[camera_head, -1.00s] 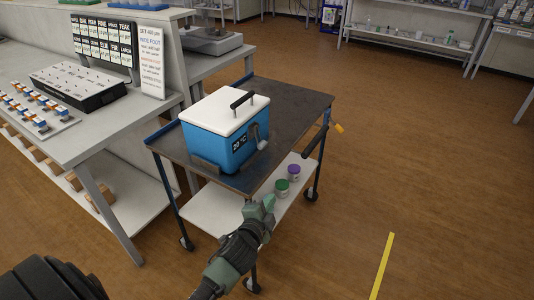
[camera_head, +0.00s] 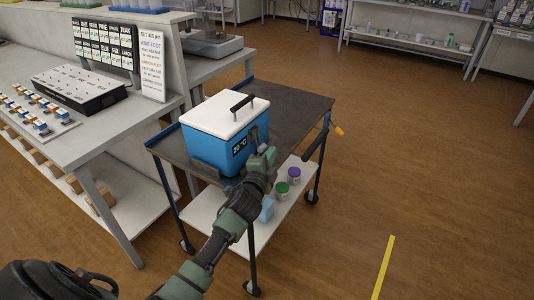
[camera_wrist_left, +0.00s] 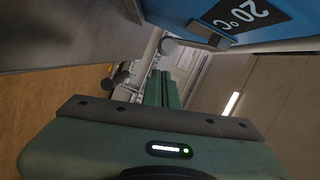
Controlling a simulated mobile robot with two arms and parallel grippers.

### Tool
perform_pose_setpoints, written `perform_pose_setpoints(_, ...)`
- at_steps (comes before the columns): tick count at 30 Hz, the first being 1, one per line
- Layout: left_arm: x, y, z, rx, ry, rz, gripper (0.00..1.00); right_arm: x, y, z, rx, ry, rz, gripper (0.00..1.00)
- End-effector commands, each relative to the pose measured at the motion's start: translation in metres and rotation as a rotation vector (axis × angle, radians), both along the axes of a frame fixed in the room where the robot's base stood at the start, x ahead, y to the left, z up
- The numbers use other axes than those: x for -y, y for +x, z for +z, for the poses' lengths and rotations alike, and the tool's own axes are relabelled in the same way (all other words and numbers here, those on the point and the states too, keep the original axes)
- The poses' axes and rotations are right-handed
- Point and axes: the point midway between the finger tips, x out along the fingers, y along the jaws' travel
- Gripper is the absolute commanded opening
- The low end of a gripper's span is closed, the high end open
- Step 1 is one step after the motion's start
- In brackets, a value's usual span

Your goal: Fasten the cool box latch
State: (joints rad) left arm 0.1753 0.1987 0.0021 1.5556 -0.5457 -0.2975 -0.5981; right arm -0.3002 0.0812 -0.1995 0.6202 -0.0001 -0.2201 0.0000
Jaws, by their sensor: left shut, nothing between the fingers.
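The cool box (camera_head: 210,147), blue with a white lid and a black handle, stands on the trolley's dark top. Its blue side with a 20 °C label (camera_wrist_left: 245,14) fills the upper right of the left wrist view. My left gripper (camera_head: 263,158) is at the box's right front side, close to where the latch sits, and largely hides it in the head view. A grey lever with a round end, apparently the latch (camera_wrist_left: 200,36), shows just beyond my fingers (camera_wrist_left: 163,88) in the wrist view. The fingers are shut and empty. Contact with the latch cannot be told.
The trolley's dark top (camera_head: 295,105) is clear behind the box. Its lower shelf holds a purple-lidded jar (camera_head: 293,175), a green-lidded jar (camera_head: 282,188) and a light blue item (camera_head: 266,210). A workbench (camera_head: 110,125) stands left. Open floor lies right.

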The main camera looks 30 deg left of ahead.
Motion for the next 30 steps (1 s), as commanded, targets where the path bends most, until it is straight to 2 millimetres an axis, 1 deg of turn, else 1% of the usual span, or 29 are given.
perform_pose_setpoints(1,-0.005,0.0,-0.001,-0.001,0.001,0.0,0.0,0.0,0.0,0.002,0.0,0.0,0.0,0.74)
perform_pose_setpoints(5,-0.012,0.0,-0.003,0.0,0.0,-0.001,0.0,0.0,0.0,0.002,0.0,0.0,0.0,0.74)
perform_pose_setpoints(16,-0.015,0.0,-0.004,0.0,-0.001,-0.001,0.0,0.0,0.0,0.002,0.0,0.0,0.0,0.74)
perform_pose_setpoints(21,-0.027,0.001,-0.017,-0.001,0.001,0.001,0.0,-0.001,0.0,-0.004,0.0,0.001,0.0,0.74)
perform_pose_setpoints(23,-0.031,0.001,-0.019,-0.001,0.0,0.001,0.0,-0.001,0.0,-0.005,0.0,0.001,0.0,0.74)
perform_pose_setpoints(30,-0.032,0.001,-0.018,-0.001,-0.001,0.001,0.0,-0.002,0.0,-0.004,0.001,0.002,-0.001,0.74)
